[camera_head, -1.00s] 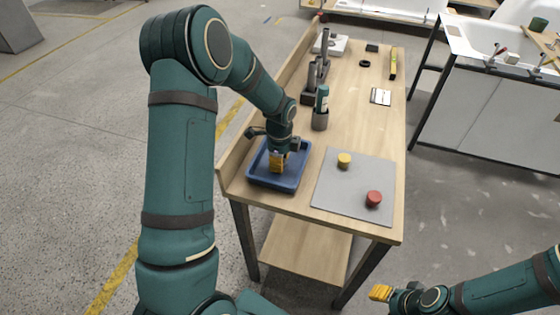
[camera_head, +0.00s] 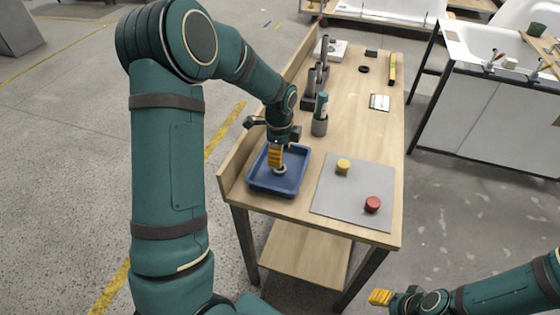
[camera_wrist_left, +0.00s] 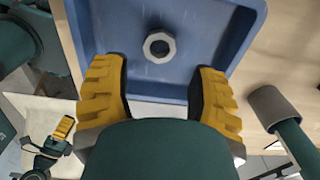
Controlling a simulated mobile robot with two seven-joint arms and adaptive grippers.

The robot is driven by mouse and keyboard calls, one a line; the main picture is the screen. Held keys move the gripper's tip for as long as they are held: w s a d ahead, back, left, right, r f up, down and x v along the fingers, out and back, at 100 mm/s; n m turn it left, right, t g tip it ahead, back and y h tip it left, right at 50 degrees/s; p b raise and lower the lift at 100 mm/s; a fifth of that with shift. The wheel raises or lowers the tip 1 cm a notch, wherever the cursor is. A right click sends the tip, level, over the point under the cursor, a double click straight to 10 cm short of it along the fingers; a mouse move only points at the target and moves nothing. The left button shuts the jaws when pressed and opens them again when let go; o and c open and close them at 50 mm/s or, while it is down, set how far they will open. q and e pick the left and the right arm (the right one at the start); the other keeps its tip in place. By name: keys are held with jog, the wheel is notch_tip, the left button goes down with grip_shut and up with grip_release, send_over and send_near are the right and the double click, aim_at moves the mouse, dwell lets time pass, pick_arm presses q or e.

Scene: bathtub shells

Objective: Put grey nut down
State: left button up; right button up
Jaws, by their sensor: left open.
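The grey nut (camera_wrist_left: 159,47) lies flat on the floor of the blue tray (camera_wrist_left: 92,30); its hole faces up. In the head view the nut (camera_head: 280,169) shows just below the yellow fingertips, inside the blue tray (camera_head: 273,190). My left gripper (camera_head: 275,158) is over the tray with its fingers pointing down. In the left wrist view its two yellow fingers (camera_wrist_left: 160,100) are spread wide with nothing between them, and the nut is apart from both. My right gripper (camera_head: 380,297) is low at the right, away from the table; its finger gap is too small to judge.
A grey mat (camera_head: 335,205) right of the tray holds a yellow knob (camera_head: 343,166) and a red one (camera_head: 372,204). A grey cup with a green bottle (camera_head: 320,118) stands just behind the tray. A raised wooden edge runs along the table's left side.

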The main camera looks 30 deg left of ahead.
pick_arm(q)
notch_tip(320, 180, up, 6)
jog(key=p, duration=0.1)
dwell(0.7)
